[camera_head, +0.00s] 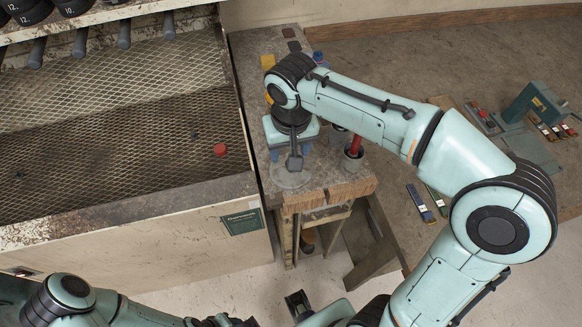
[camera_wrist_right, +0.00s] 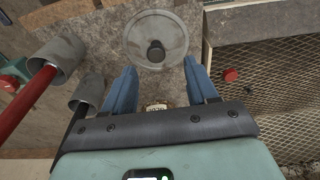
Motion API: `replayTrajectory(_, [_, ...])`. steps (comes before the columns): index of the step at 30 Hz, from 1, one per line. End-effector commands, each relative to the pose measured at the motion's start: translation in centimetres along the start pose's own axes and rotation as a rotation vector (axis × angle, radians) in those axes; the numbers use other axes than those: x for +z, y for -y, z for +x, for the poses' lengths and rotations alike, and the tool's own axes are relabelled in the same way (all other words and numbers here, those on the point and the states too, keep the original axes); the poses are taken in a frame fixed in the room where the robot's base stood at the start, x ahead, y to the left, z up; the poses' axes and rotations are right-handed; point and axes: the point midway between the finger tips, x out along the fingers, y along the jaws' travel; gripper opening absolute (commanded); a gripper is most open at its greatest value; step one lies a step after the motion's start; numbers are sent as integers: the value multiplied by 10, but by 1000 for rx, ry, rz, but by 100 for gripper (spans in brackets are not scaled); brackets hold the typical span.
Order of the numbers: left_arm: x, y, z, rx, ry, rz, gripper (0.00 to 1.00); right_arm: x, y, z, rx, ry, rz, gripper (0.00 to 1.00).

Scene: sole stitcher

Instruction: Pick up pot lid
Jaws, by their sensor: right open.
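The pot lid is a round, clear disc (camera_wrist_right: 138,37) with a dark knob (camera_wrist_right: 155,52). It lies on the worn bench top, and its rim also shows in the head view (camera_head: 290,180) below my right gripper (camera_head: 291,153). In the right wrist view my right gripper (camera_wrist_right: 160,66) is open, its two blue fingers apart and pointing at the lid's near edge. Nothing is between the fingers except bench and part of the lid in line of sight; I cannot tell the height gap. My left arm is low at the bottom left; its jaws are not clear.
Grey cups (camera_wrist_right: 62,50), one with a red handle (camera_wrist_right: 30,105), stand beside the lid. A mesh-topped machine bed (camera_head: 120,100) with a red knob (camera_head: 220,150) adjoins the bench. A green tool (camera_head: 540,100) sits on the surface at far right.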

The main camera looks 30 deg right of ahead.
Motion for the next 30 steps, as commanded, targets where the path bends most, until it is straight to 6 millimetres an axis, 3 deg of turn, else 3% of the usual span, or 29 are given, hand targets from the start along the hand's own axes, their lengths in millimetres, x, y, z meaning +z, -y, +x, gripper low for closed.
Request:
replayTrajectory(12, [1,2,6,-1,2,0,47,0,-6,50,1,1,0,58])
replayTrajectory(20, [1,2,6,-1,2,0,47,0,-6,53,0,-1,0,58])
replayTrajectory(21, [1,2,6,-1,2,0,47,0,-6,53,0,-1,0,55])
replayTrajectory(26, [1,2,6,-1,2,0,47,0,-6,53,0,-1,0,3])
replayTrajectory(30, [1,2,6,-1,2,0,47,0,-6,53,0,-1,0,0])
